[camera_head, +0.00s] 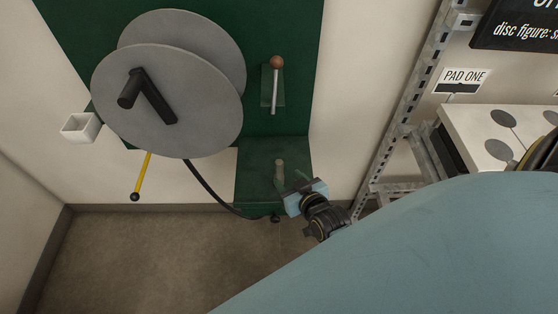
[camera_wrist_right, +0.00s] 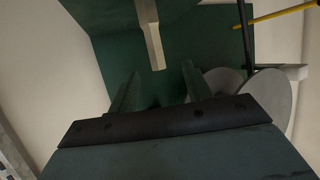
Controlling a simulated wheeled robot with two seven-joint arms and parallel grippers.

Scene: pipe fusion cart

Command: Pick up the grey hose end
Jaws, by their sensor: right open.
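A short grey upright piece (camera_head: 280,170), which looks like the grey hose end, stands at the green lower shelf. A black hose (camera_head: 212,188) runs from the reel down to a dark knob at that shelf's front edge. My right gripper (camera_head: 290,181) is open and empty, just right of and slightly below the grey piece. In the right wrist view a pale grey bar (camera_wrist_right: 151,32), likely the same piece, lies beyond the open fingers (camera_wrist_right: 160,88), roughly in line with the gap and apart from them. My left gripper is out of view.
A large grey reel (camera_head: 190,95) with a black crank hangs on the green panel (camera_head: 290,115). A lever with a brown ball (camera_head: 276,62) is above the shelf. A metal rack (camera_head: 400,100) stands right.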

